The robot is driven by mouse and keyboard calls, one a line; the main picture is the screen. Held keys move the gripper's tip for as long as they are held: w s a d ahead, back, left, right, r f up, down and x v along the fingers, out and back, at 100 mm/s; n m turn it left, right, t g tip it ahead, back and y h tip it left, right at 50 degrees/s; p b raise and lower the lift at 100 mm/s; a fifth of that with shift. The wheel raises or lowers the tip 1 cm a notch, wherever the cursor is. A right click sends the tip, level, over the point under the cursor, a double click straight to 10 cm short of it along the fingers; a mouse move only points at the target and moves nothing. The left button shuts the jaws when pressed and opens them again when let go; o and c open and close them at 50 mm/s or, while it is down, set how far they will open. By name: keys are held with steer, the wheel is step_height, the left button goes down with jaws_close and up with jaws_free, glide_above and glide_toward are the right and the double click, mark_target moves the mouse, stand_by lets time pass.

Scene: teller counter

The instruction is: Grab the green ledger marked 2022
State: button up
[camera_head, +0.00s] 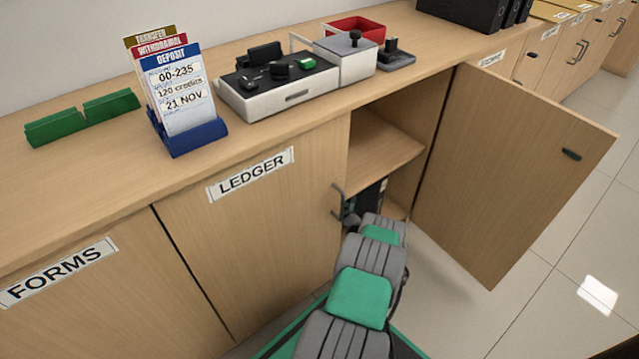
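The cabinet's right door (515,165) stands wide open, showing a shelf (380,150) with bare wood in the part I see. Below that shelf, dark upright ledgers (372,195) show as a narrow strip. They are too small and too covered to read a year or make out a green one. My grey and green arm reaches from the bottom of the view to this lower opening. Its dark end, my gripper (350,219), is at the opening's left edge, close to the ledgers.
The open door juts out right of my arm. On the counter are a slip holder (195,135), green blocks (82,117) and a stamp tray (280,90). The floor at right is clear.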

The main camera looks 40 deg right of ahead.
jaws_close()
stand_by(0.4)
stand_by(0.8)
steer(key=shift+d+r, duration=0.1)
steer(key=shift+r, duration=0.1)
